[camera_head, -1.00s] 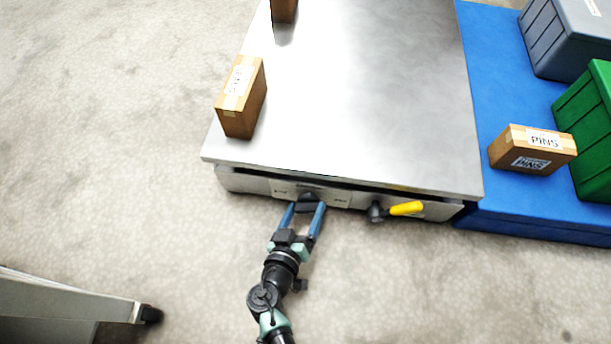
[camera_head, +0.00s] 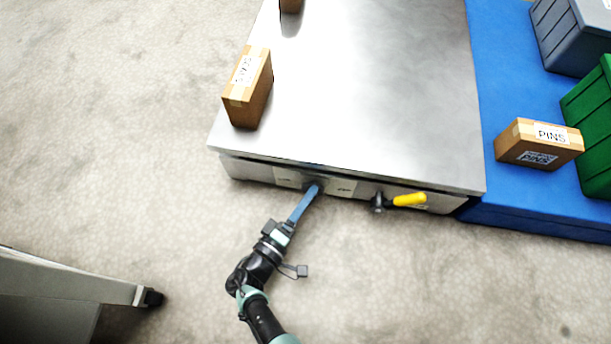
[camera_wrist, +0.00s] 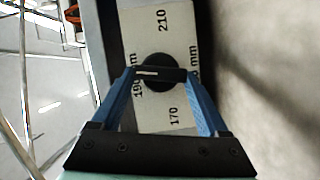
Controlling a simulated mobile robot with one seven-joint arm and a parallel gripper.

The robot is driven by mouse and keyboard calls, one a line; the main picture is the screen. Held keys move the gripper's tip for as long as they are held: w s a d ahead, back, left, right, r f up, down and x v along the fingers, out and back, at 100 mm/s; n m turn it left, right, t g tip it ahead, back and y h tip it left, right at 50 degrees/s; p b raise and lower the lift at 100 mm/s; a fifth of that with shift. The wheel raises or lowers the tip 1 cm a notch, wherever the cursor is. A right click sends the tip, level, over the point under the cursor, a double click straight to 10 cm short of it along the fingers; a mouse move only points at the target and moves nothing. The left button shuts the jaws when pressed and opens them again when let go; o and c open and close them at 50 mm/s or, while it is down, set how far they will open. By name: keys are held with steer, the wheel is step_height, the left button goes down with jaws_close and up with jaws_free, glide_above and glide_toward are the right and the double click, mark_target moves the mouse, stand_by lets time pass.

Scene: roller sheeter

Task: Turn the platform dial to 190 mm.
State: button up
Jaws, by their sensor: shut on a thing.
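The platform dial (camera_wrist: 160,88) is a round black knob with a raised grip bar on a pale scale plate (camera_wrist: 182,22) in the wrist view. The plate reads 210 at the top, 190 mm at the left and 170 at the bottom; a right-hand label is partly hidden. A white mark on the bar points left, towards the 190 mm label. My gripper (camera_wrist: 160,75) is shut on the dial's bar, one blue finger at each end. In the head view my gripper (camera_head: 316,188) reaches the front face of the metal platform (camera_head: 380,90) and mostly hides the dial.
A yellow-handled lever (camera_head: 409,200) sits on the same face, to the right of the dial. A carton (camera_head: 247,88) stands on the platform's left edge. A carton marked PINS (camera_head: 538,145) rests on the blue base (camera_head: 490,100) at right.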

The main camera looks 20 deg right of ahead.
steer(key=shift+n+h, duration=0.4)
steer(key=shift+n, duration=0.4)
steer(key=shift+f+n, duration=0.1)
steer(key=shift+n, duration=0.3)
steer(key=o, duration=1.2)
steer(key=shift+o, duration=0.2)
steer(key=v, duration=1.3)
steer(key=shift+s+f, duration=0.1)
steer(key=shift+f, duration=0.15)
